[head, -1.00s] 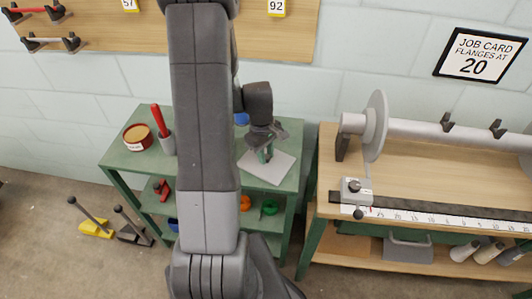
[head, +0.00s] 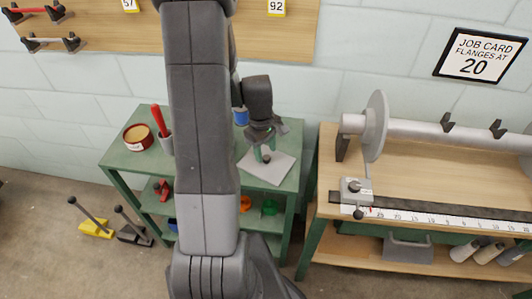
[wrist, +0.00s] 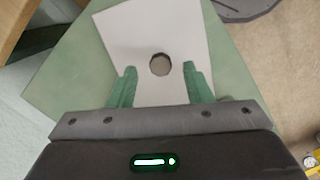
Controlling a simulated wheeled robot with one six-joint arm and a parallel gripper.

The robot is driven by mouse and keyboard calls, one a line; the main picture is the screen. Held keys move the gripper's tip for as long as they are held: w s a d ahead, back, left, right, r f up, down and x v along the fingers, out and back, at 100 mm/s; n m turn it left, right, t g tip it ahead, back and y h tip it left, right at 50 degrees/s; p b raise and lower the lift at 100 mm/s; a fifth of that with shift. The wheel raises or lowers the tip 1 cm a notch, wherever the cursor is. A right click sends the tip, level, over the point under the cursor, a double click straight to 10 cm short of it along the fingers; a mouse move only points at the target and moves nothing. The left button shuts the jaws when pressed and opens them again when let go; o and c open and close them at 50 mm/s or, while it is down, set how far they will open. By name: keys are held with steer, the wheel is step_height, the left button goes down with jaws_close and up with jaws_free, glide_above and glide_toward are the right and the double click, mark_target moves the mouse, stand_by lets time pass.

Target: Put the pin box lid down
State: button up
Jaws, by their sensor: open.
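A pale, flat rectangular plate with a small dark round knob, which looks like the pin box lid (head: 262,174), lies on the green top of the shelf unit. In the wrist view the lid (wrist: 130,35) fills the upper middle, with its knob near the centre. My gripper (head: 265,154) is over the lid. In the wrist view its green fingers (wrist: 159,72) are spread, one on each side of the knob with a gap to both, and nothing is held. The lid's lower part is hidden by my gripper in the wrist view.
On the green shelf top (head: 120,158) stand a dark red round tin (head: 138,137) and a grey cup with a red handle (head: 163,125). A blue item (head: 241,117) is behind my arm. A wooden bench (head: 420,170) with a roller is on the right.

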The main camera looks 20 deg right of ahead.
step_height(320, 180, up, 10)
steer(key=w, duration=0.1)
steer(key=shift+a, duration=0.3)
steer(key=f, duration=0.4)
steer(key=s+f, duration=0.1)
steer(key=f, duration=0.7)
steer(key=shift+s+d+f+b, duration=0.2)
steer(key=shift+d+f+b, duration=0.1)
steer(key=shift+f, duration=0.05)
steer(key=shift+w+r+p, duration=0.15)
steer(key=shift+r+p, duration=0.2)
steer(key=shift+r, duration=0.8)
steer(key=shift+f, duration=0.1)
